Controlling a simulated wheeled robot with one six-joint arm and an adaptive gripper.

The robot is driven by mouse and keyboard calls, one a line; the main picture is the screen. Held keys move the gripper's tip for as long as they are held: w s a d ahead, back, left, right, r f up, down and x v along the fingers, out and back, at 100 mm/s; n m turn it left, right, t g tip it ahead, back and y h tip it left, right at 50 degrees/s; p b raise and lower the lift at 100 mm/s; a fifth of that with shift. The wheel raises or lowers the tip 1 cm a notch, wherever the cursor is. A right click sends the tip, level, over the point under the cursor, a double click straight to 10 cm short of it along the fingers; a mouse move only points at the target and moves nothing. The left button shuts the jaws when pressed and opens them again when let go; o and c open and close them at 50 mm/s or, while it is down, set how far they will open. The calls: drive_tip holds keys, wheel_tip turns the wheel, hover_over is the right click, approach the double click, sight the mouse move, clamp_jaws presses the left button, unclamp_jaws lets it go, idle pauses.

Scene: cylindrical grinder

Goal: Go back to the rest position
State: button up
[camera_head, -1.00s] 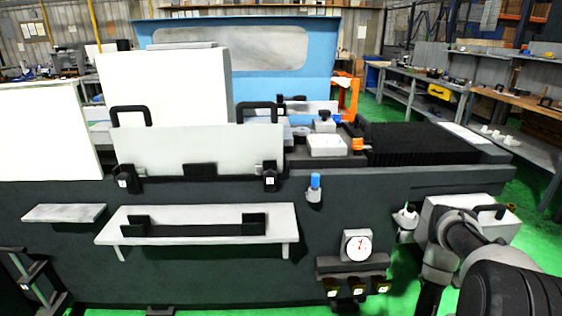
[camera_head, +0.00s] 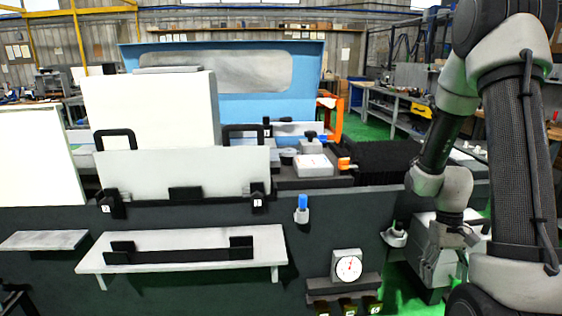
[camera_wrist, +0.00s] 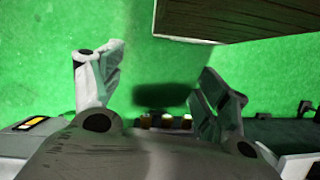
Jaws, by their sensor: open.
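My gripper (camera_wrist: 160,85) is open in the wrist view, with its two grey fingers spread apart and nothing between them. Green floor lies below the fingers. In the head view my arm rises along the right side, bends, and comes down so that my gripper (camera_head: 455,238) hangs in front of the grinder's right end. There it overlaps a grey box (camera_head: 428,258) in the picture; I cannot tell whether they touch.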

drive_tip(key=s+a+r+t, duration=0.2)
drive_tip(key=s+a+r, duration=0.1)
drive_tip(key=r, duration=0.6)
drive_tip(key=s+a+r+n+t, duration=0.1)
drive_tip(key=s+a+r+t, duration=0.1)
drive_tip(key=r, duration=0.7)
drive_tip(key=s+a+r+n+t, duration=0.1)
drive_tip(key=s+a+r+t, duration=0.2)
drive_tip(key=r, duration=0.6)
drive_tip(key=shift+s+a+r+t, duration=0.25)
drive_tip(key=shift+s+a+t, duration=0.05)
drive_tip(key=shift+a+t, duration=0.35)
